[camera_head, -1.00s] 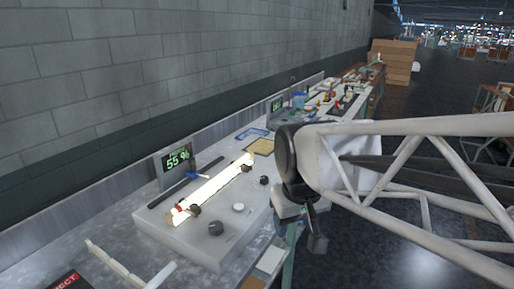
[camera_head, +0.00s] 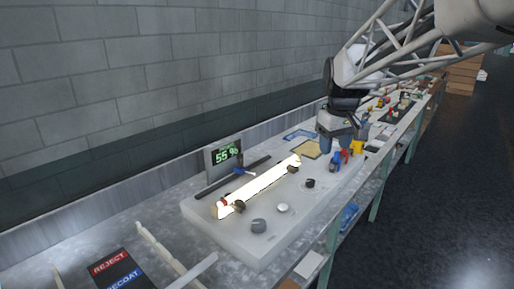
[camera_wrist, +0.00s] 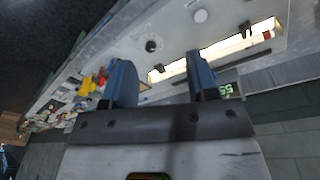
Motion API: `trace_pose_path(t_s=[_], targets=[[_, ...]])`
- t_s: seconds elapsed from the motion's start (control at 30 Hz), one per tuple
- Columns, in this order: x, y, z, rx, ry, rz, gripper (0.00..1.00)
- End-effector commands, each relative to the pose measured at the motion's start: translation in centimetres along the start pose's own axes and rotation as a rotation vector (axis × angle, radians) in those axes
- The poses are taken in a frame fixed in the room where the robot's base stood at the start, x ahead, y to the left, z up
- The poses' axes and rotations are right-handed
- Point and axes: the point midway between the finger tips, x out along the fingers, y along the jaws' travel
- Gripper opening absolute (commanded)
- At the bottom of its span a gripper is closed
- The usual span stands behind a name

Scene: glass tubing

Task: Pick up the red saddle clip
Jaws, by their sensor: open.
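A small red piece that looks like the red saddle clip (camera_head: 337,159) is on the bench just right of the grey box, beside a blue piece (camera_head: 346,156) and a yellow piece (camera_head: 357,147). In the wrist view, red (camera_wrist: 102,80) shows left of the left finger, next to yellow. My gripper (camera_head: 343,137) is open and empty, above and slightly behind these pieces in the head view. Its two blue fingers (camera_wrist: 158,65) stand apart in the wrist view. The clip's exact shape is too small to tell.
A glowing tube (camera_head: 262,185) lies in holders on the grey box (camera_head: 250,238) with knobs. A display (camera_head: 226,153) stands behind it. A yellow pad (camera_head: 307,150) lies left of my gripper. More small parts (camera_head: 400,108) crowd the far bench. Reject and recoat signs (camera_head: 115,268) lie nearest.

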Motion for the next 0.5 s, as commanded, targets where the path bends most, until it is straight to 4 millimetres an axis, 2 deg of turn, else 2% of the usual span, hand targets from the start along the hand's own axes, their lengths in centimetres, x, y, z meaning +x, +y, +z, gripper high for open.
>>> trace_pose_path(t_s=[0.1, 0.5], targets=[[0.3, 1.9, -2.5, -0.027, -0.009, -0.003, 0.53], [2.1, 8.3, -10.3, -0.129, -0.036, -0.015, 0.53]])
